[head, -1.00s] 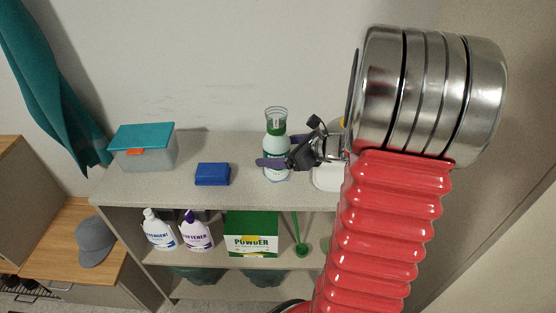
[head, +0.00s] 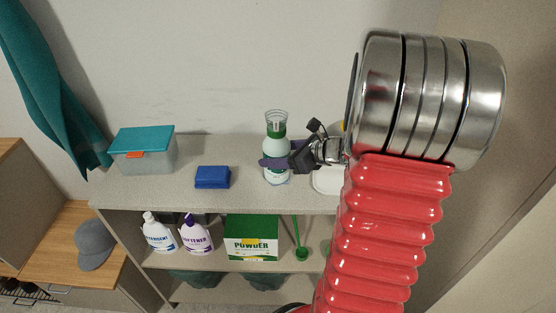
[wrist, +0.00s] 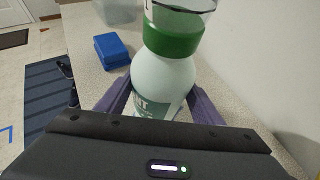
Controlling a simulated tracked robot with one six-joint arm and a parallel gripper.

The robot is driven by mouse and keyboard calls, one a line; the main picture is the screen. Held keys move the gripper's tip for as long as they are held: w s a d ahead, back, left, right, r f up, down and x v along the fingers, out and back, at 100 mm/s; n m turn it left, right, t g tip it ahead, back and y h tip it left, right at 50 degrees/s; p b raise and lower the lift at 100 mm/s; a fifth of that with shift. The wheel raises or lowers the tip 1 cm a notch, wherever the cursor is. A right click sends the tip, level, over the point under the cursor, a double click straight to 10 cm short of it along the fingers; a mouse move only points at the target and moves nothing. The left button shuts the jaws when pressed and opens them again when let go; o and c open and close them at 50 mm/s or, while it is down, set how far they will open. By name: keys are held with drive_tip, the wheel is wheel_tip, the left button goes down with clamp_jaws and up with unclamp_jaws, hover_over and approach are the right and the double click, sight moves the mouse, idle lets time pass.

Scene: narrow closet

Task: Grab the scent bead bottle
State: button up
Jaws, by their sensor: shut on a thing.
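The scent bead bottle (head: 275,146) is white with a green neck band and a clear cap. It stands upright on the top shelf in the head view. My gripper (head: 274,164) reaches in from the right at the bottle's lower body. In the wrist view the bottle (wrist: 163,75) fills the middle, with the purple fingers of my gripper (wrist: 158,100) against both its sides. The gripper is shut on it. The lower part of the bottle is hidden behind the gripper body in the wrist view.
A blue block-like item (head: 212,177) and a clear bin with a teal lid (head: 143,150) stand left on the top shelf (head: 190,198). A white item (head: 327,181) sits right, partly behind my arm. Detergent (head: 158,232), softener (head: 197,234) and powder box (head: 252,238) are below.

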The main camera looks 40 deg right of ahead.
sight(285, 124)
drive_tip(key=shift+r, duration=0.1)
wheel_tip(285, 124, up, 10)
drive_tip(key=shift+f, duration=0.1)
idle(0.4)
idle(0.5)
